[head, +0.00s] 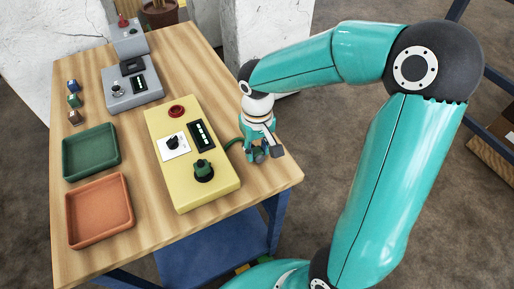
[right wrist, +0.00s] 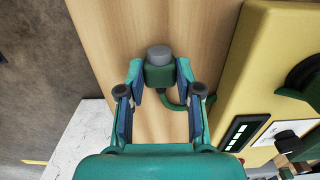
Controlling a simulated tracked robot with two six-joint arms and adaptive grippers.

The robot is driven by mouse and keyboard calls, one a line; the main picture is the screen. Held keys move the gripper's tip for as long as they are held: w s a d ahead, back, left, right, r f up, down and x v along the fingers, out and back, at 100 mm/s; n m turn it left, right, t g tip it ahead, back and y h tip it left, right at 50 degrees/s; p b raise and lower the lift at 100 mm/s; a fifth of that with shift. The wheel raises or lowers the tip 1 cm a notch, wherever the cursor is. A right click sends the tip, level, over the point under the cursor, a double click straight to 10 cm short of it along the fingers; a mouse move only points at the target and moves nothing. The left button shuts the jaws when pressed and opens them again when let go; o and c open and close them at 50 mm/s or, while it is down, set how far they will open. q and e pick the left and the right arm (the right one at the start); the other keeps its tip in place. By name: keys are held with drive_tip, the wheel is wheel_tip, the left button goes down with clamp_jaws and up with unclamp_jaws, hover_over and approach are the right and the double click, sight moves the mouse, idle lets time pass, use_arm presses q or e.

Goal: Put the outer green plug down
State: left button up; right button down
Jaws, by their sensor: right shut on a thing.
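My right gripper (head: 264,152) is over the table strip just right of the yellow box (head: 212,188), pointing down. In the right wrist view, the right gripper (right wrist: 160,78) is shut on the outer green plug (right wrist: 159,76), a dark green body with a grey round end. A green cable (right wrist: 184,107) curves from the plug toward the yellow box; it also shows in the head view (head: 234,144). In the head view the fingers mostly hide the plug. I cannot tell whether it touches the table. My left gripper is not in view.
The yellow box carries a green knob-like part (head: 203,170), a red button (head: 177,111) and a black switch. A green tray (head: 91,174) and an orange tray (head: 131,226) lie left. A grey device (head: 132,94) stands behind. The table's right edge (head: 292,184) is close to my gripper.

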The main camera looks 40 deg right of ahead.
sight(257, 151)
drive_tip(key=shift+f, duration=0.1)
drive_tip(key=c, duration=0.8)
unclamp_jaws()
wheel_tip(257, 151, up, 12)
drive_tip(key=shift+r+p, duration=0.15)
drive_tip(key=shift+p, duration=0.3)
